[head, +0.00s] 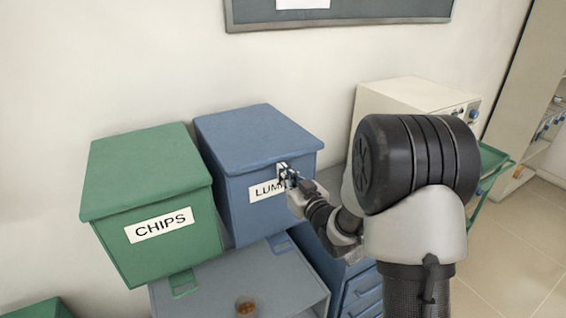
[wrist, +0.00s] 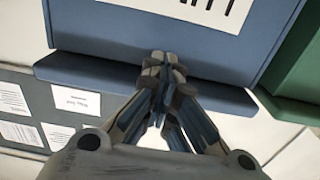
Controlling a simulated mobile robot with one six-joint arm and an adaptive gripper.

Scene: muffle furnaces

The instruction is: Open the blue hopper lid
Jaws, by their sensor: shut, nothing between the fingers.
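The blue hopper (head: 264,213) stands to the right of the green one, with a white label that reads "LUM…", partly hidden by my gripper. Its blue lid (head: 255,135) lies flat and closed. In the wrist view, which is turned upside down, the lid's front edge (wrist: 90,75) crosses the middle, with the hopper's front face (wrist: 75,25) above it. My gripper (head: 284,176) is shut and empty at the hopper's front, near the lid's front edge. In the wrist view its fingertips (wrist: 163,60) overlap that edge; I cannot tell whether they touch it.
A green hopper (head: 155,245) labelled "CHIPS" stands close on the left, its lid closed. A grey surface (head: 205,290) with a small brown round object (head: 246,305) lies below. A cream box-shaped device (head: 400,95) stands at the right. The wall is behind the hoppers.

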